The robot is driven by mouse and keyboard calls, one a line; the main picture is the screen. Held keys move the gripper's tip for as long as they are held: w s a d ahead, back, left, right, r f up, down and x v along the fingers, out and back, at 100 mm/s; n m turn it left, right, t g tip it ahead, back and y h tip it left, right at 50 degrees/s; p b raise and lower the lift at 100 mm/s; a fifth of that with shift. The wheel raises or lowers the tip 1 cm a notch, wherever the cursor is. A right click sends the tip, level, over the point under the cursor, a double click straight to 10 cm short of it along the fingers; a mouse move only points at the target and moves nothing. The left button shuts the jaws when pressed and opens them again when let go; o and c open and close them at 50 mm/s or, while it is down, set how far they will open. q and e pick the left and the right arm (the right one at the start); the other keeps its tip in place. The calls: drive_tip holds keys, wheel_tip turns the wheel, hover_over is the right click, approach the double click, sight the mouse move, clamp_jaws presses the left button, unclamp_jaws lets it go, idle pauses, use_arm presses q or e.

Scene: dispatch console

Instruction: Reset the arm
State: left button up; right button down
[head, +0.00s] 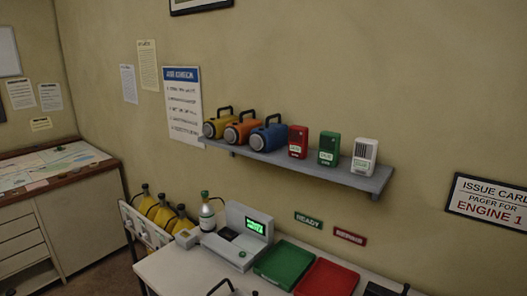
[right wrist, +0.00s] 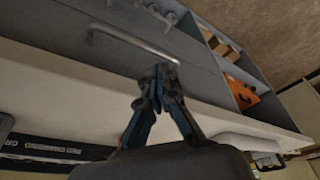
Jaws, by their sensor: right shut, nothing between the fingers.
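My right gripper (right wrist: 157,82) shows in the right wrist view, with its dark fingers drawn together and nothing between them. Its tips appear in front of a grey panel (right wrist: 95,50) with a metal bar handle (right wrist: 135,42); I cannot tell whether they touch. Neither gripper can be made out in the head view, and my left gripper is not seen.
In the head view, a white table holds a console (head: 243,235) with a lit green screen, a green tray (head: 287,263) and a red tray (head: 327,279). A wall shelf (head: 300,165) carries lanterns and small boxes. In the right wrist view, compartments hold an orange item (right wrist: 241,95).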

drive_tip(key=s+f+g+b, duration=0.1)
drive_tip(key=s+f+b, duration=0.25)
drive_tip(key=f, duration=0.85)
drive_tip(key=s+d+f+b, duration=0.15)
drive_tip(key=s+f, duration=0.25)
drive_tip(key=f, duration=0.9)
drive_tip(key=s+f+g+b, duration=0.1)
drive_tip(key=s+f+b, duration=0.25)
drive_tip(key=f, duration=0.85)
drive_tip(key=s+d+f+b, duration=0.1)
drive_tip(key=s+f+b, duration=0.2)
drive_tip(key=s+f, duration=0.5)
drive_tip(key=shift+s+d, duration=0.35)
drive_tip(key=shift+s, duration=0.15)
